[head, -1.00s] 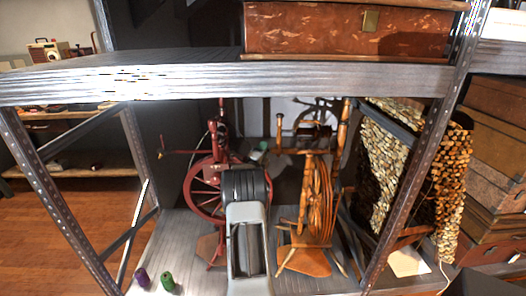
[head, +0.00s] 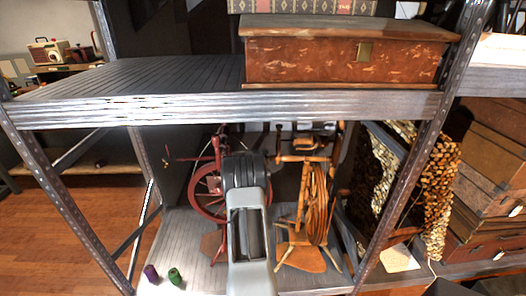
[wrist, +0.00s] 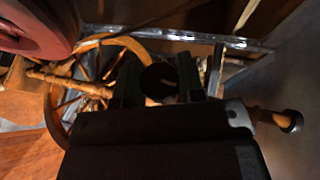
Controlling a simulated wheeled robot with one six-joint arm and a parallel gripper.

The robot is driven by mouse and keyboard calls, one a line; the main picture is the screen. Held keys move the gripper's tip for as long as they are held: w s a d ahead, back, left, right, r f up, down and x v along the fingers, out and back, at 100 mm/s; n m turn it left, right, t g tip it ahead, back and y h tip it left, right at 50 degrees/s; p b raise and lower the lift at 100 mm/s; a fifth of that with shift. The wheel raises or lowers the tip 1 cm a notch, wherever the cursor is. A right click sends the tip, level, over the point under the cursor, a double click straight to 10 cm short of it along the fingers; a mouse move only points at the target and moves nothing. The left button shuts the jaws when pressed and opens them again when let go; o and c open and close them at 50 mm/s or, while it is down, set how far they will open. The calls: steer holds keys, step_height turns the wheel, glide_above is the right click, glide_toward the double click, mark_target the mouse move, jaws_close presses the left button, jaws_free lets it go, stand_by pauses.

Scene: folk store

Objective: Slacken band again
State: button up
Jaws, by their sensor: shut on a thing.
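A dark red spinning wheel (head: 208,188) stands on the lower shelf, left of my arm. An orange-brown wooden spinning wheel (head: 316,200) stands just to the right of it. In the head view my arm hides my gripper. In the wrist view my gripper (wrist: 160,86) is shut on a small dark round knob (wrist: 160,80). A wooden wheel (wrist: 58,100) with spokes and turned posts lies to its left, and a rounded red part (wrist: 35,25) fills the upper left corner. I cannot make out the drive band, and the knob's attachment is too dark to tell.
The metal upper shelf (head: 150,108) crosses above my arm and carries a brown wooden chest (head: 340,62). Rack posts (head: 62,195) stand at both sides. Purple (head: 151,274) and green (head: 175,277) spools sit at the shelf's front left. Stacked cases (head: 490,170) fill the right.

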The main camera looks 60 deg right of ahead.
steer(key=shift+p, duration=0.45)
steer(key=o, duration=0.9)
steer(key=shift+r, duration=0.25)
steer(key=r, duration=0.3)
steer(key=shift+s+a+r, duration=0.2)
steer(key=shift+r, duration=0.2)
steer(key=s+a+r, duration=0.2)
steer(key=a+r, duration=0.1)
steer(key=s+a+r+b, duration=0.1)
steer(key=s+a+r, duration=0.1)
steer(key=s+a, duration=0.1)
steer(key=s+a+r, duration=0.2)
steer(key=a+r, duration=0.1)
steer(key=a, duration=0.2)
steer(key=shift+s+r, duration=0.3)
steer(key=shift+s, duration=0.1)
